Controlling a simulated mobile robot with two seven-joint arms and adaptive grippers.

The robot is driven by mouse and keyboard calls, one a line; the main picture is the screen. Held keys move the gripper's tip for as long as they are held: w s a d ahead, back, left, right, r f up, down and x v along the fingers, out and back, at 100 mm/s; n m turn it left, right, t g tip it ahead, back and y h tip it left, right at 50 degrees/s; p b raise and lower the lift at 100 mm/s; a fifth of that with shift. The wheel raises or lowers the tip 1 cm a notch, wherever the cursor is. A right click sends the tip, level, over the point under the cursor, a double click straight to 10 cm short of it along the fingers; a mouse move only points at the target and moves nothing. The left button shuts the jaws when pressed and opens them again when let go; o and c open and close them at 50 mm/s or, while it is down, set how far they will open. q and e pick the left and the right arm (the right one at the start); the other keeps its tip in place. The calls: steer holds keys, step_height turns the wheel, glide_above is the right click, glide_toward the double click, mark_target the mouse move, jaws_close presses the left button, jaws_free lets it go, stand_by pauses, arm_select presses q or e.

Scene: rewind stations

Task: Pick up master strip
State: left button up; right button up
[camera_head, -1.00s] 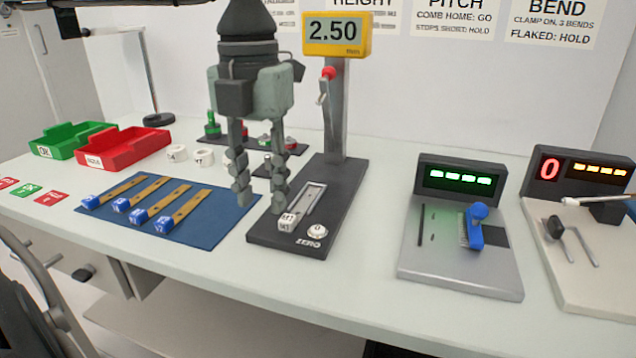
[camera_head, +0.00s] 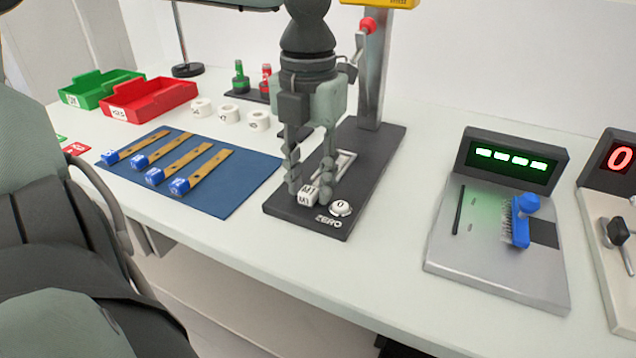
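The master strip (camera_head: 307,197) lies on the dark base of the gauge (camera_head: 381,158); its white end block marked M1 faces me, and a pale metal part runs back behind it. My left gripper (camera_head: 310,188) points down over it, fingers apart. The fingertips are low, one at each side of the white block, with the block between them. I cannot tell whether they touch it. The fingers hide part of the strip. My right gripper is not in view.
A round ZERO button (camera_head: 340,208) sits close right of the block. The gauge post (camera_head: 375,85) rises behind. Blue-ended strips lie on a blue mat (camera_head: 235,190) at left. Green (camera_head: 95,88) and red (camera_head: 150,100) trays stand behind it. A brush station (camera_head: 490,255) is at right.

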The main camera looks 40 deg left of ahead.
arm_select(q)
steer(key=shift+f, duration=0.1)
steer(key=shift+c, duration=0.2)
jaws_close()
